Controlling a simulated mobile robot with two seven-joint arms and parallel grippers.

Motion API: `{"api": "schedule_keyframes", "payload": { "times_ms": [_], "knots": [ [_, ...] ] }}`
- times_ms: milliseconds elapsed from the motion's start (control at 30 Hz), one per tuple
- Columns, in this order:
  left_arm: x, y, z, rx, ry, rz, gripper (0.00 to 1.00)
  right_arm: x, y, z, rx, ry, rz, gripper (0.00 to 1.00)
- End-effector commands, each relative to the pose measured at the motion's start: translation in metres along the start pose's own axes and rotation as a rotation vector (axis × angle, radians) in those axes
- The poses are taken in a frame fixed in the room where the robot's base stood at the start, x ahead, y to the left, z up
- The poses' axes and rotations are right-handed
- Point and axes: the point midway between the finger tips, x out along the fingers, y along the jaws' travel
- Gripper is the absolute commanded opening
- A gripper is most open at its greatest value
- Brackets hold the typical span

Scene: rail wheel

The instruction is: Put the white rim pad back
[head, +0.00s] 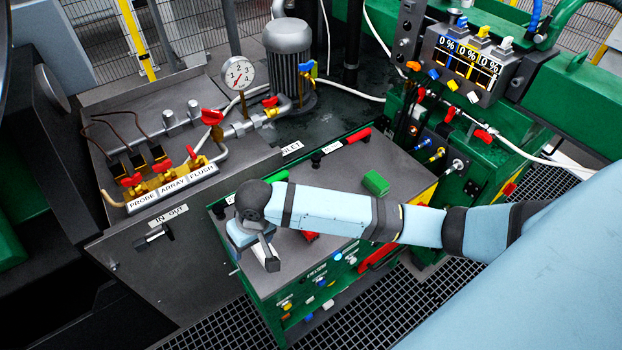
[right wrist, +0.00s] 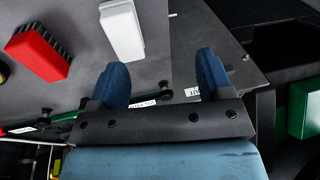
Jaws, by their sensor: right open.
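The white rim pad (right wrist: 122,30) lies on the grey cart top (right wrist: 85,80) in the right wrist view, beyond my right gripper and slightly left of the gap between its fingers. My right gripper (right wrist: 158,62) is open, with two blue fingers spread and nothing between them. In the head view my right gripper (head: 257,250) hangs over the left front part of the cart top. My left gripper is not in view.
A red pad (right wrist: 40,52) lies left of the white one. A green pad (head: 375,183) lies farther back on the cart top. Left of the cart, a panel holds valves and a gauge (head: 238,73). A green control box (head: 440,125) stands at the right.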

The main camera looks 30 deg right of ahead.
Motion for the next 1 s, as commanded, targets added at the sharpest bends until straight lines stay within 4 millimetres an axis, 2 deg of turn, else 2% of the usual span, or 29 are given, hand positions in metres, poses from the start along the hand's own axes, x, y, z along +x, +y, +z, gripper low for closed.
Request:
{"api": "schedule_keyframes", "payload": {
  "times_ms": [33, 100, 267, 467, 733, 833, 1000],
  "knots": [
    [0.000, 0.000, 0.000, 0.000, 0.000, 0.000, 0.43, 0.014, -0.011, 0.014, -0.014, 0.037, -0.069, 0.73],
    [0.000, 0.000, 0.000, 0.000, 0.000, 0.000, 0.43, 0.026, -0.021, 0.025, -0.039, 0.123, -0.152, 0.73],
    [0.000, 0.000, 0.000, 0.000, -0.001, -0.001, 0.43, 0.042, -0.024, 0.047, -0.073, 0.333, -0.251, 0.73],
    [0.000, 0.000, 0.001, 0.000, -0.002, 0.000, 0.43, 0.052, -0.001, 0.081, -0.102, 0.561, -0.234, 0.73],
    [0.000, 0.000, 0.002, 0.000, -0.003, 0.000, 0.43, 0.050, 0.057, 0.149, -0.184, 0.805, -0.034, 0.73],
    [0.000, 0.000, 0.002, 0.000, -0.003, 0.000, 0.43, 0.047, 0.070, 0.164, -0.212, 0.839, 0.020, 0.73],
    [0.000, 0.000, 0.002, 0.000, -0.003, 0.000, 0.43, 0.044, 0.076, 0.170, -0.230, 0.859, 0.049, 0.73]
  ]
}}
